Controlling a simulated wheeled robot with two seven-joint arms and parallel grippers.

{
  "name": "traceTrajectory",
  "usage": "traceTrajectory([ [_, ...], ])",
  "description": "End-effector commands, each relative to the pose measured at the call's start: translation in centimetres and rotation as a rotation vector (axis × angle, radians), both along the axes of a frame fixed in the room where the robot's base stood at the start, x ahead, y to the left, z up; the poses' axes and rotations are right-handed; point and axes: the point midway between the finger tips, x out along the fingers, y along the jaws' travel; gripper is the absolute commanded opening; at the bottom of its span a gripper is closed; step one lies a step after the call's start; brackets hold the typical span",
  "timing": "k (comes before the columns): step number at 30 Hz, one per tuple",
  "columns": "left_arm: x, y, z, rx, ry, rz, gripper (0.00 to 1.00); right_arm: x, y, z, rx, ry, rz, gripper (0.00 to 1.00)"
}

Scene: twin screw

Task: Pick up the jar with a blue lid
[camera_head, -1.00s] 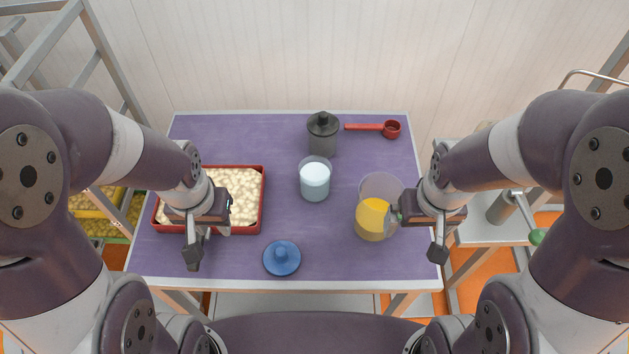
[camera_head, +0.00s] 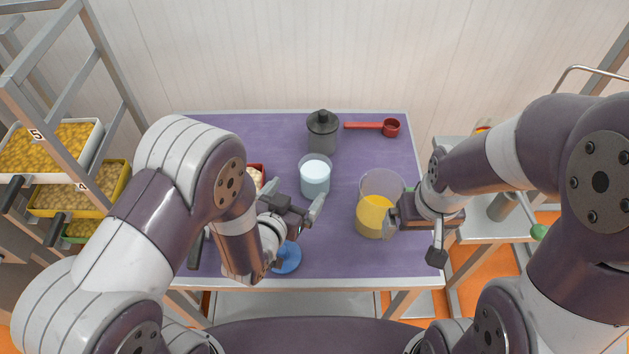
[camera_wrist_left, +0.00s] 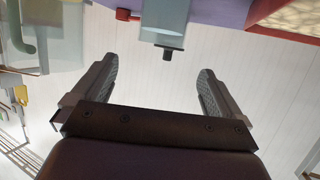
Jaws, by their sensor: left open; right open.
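A clear jar with pale blue-white content (camera_head: 315,177) stands upright and uncovered in the middle of the table. A blue lid with a knob (camera_head: 289,258) lies apart from it near the front edge, partly hidden by my left arm. My left gripper (camera_head: 298,207) is open and empty, just front-left of the jar; its spread fingers also show in the left wrist view (camera_wrist_left: 162,82). My right gripper (camera_head: 414,236) is open, close beside a clear jug of yellow content (camera_head: 374,217); whether they touch cannot be told.
A dark lidded jar (camera_head: 322,131) and a red scoop (camera_head: 372,127) are at the back of the purple table (camera_head: 240,132). A red tray (camera_head: 261,168) is mostly hidden behind my left arm. A rack with bins (camera_head: 57,147) stands left.

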Motion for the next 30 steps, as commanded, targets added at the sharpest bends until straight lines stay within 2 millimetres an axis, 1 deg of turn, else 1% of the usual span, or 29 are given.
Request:
traceTrajectory([
  [6, 4.2, -1.7, -1.4, -0.002, -0.007, 0.0, 1.0, 0.0, 0.0, 0.8, 0.0, 0.0, 0.0, 1.0],
  [14, 7.3, -3.0, -2.7, -0.002, -0.005, 0.0, 1.0, 0.0, 0.0, 1.3, 0.0, 0.0, 0.0, 1.0],
  [18, 9.5, -3.9, -3.6, -0.002, -0.006, 0.0, 1.0, 0.0, 0.0, 1.7, 0.0, 0.0, 0.0, 1.0],
  [21, 10.4, -4.3, -4.0, -0.002, -0.005, 0.001, 1.0, 0.0, 0.0, 1.8, 0.0, 0.0, 0.0, 1.0],
  [27, 10.5, -4.3, -4.1, -0.002, -0.005, 0.001, 1.0, 0.0, 0.0, 1.7, 0.0, 0.0, 0.0, 1.0],
  [28, 10.5, -4.3, -4.1, -0.002, -0.005, 0.001, 0.94, 0.0, 0.0, 1.7, 0.0, 0.0, 0.0, 1.0],
  [29, 10.5, -4.3, -4.1, -0.002, -0.005, 0.001, 0.84, 0.0, 0.0, 1.7, 0.0, 0.0, 0.0, 1.0],
  [30, 10.5, -4.3, -4.1, -0.002, -0.005, 0.001, 0.71, 0.0, 0.0, 1.7, 0.0, 0.0, 0.0, 1.0],
])
